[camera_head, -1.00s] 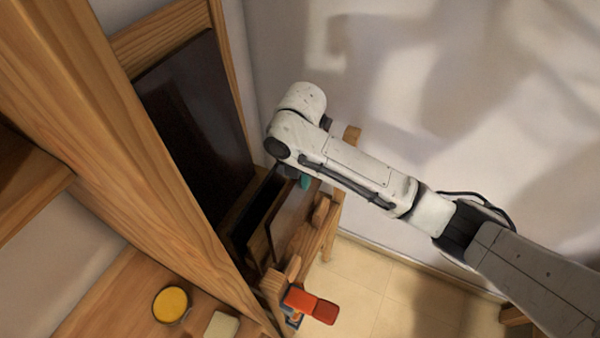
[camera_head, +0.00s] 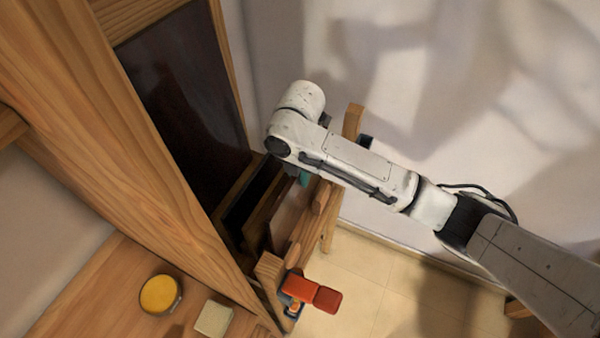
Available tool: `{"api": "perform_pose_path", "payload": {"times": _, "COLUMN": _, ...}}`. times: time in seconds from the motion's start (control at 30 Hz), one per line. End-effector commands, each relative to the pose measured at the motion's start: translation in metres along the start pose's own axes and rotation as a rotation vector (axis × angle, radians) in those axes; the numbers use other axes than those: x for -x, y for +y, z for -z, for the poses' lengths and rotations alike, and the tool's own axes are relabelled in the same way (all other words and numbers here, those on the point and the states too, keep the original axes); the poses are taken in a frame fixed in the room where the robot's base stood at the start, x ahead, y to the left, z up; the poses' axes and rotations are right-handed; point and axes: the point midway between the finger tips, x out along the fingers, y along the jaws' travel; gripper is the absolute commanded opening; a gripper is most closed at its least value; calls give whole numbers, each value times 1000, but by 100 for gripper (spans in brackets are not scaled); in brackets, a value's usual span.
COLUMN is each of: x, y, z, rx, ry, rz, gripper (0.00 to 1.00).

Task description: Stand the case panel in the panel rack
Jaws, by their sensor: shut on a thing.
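My gripper (camera_head: 303,178) shows as a small teal part below the end of my white arm; my arm hides most of it. It is shut on a thin brown panel, which I take as the case panel (camera_head: 286,214). The panel looks close to upright, with its upper part hidden by my arm. A wooden frame with posts, which looks like the panel rack (camera_head: 268,272), surrounds that spot. I cannot tell whether the panel touches the rack or sits in a slot.
A large dark panel (camera_head: 190,95) in a wooden frame stands at left behind a thick wooden beam (camera_head: 110,130). A red-orange object (camera_head: 312,293) is by the rack's near end. A yellow round tin (camera_head: 160,295) and pale block (camera_head: 214,318) lie on a wooden surface.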

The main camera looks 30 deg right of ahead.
Motion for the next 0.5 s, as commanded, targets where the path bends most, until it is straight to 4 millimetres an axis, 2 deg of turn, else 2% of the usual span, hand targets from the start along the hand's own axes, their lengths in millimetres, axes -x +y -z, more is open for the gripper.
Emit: {"api": "perform_pose_path", "payload": {"times": 0.5, "x": -38, "y": 0, "z": -1, "rx": -1, "ry": -2, "rz": -1, "gripper": 0}}
